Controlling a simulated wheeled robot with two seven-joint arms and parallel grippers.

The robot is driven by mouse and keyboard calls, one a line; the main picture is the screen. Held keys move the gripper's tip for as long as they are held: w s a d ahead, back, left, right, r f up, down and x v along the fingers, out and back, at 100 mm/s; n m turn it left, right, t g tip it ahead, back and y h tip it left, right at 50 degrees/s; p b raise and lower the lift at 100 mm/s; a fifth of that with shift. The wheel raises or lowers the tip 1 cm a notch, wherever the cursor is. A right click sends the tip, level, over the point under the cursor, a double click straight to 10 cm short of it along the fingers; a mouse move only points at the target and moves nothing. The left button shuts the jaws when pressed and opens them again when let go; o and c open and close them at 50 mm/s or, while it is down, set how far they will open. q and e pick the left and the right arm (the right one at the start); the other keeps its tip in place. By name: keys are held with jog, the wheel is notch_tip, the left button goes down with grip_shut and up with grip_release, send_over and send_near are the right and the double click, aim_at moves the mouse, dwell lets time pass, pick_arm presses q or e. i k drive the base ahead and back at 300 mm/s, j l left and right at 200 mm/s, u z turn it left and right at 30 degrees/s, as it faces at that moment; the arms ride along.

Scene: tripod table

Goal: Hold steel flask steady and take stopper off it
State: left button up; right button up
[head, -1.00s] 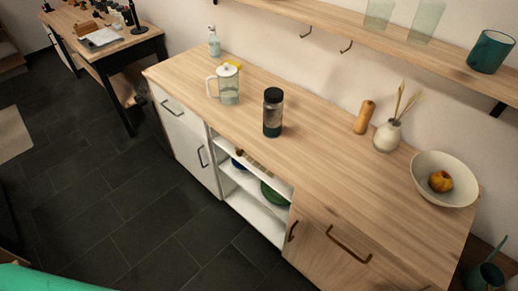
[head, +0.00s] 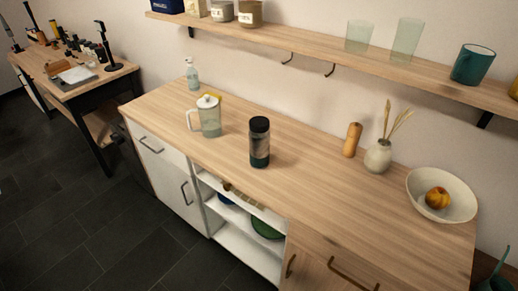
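The steel flask (head: 259,147) stands upright on the wooden counter, near its front edge and left of the middle. It has a dark grey body with a green base band. Its black stopper (head: 260,124) sits on top of it. Neither of my grippers shows in the head view, and nothing touches the flask.
The wooden counter (head: 310,183) is clear right of the flask. A wooden mill (head: 352,140), a white vase (head: 378,157) and a white bowl (head: 416,190) stand to the right. A wall shelf (head: 300,44) runs above.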

aim_at(259, 144)
jog(key=i+j+z, duration=0.15)
jog(key=j, duration=0.25)
jog(key=i+j+z, duration=0.2)
jog(key=j, duration=0.2)
jog(key=j+z, duration=0.15)
jog(key=j, duration=0.3)
jog(key=i, duration=0.05)
